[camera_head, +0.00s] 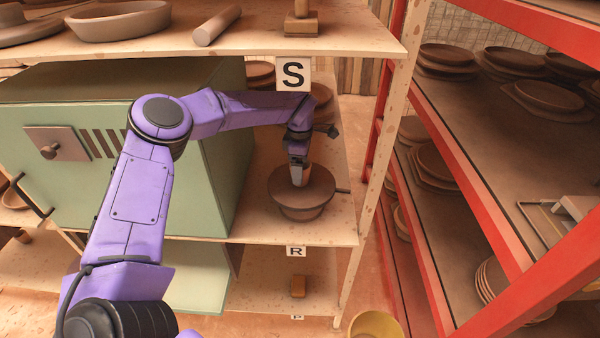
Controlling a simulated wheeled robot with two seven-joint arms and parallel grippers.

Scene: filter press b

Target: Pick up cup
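A wide brown bowl-like vessel (302,207) stands on the wooden shelf to the right of the green cabinet, with a short dark stub at its right. My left gripper (298,180) points down into its opening, at the end of my purple arm. A small tan-brown piece (308,172) shows right beside the fingers; it may be the cup, but the gripper hides much of it. I cannot tell whether the fingers are closed on it. My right gripper is not in view.
The green cabinet (215,150) fills the shelf at left. The upper shelf (300,45) with an S sign (293,74) hangs above my forearm. A wooden post (385,140) and red rack (470,210) stand at right. A yellow bucket (375,325) is below.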

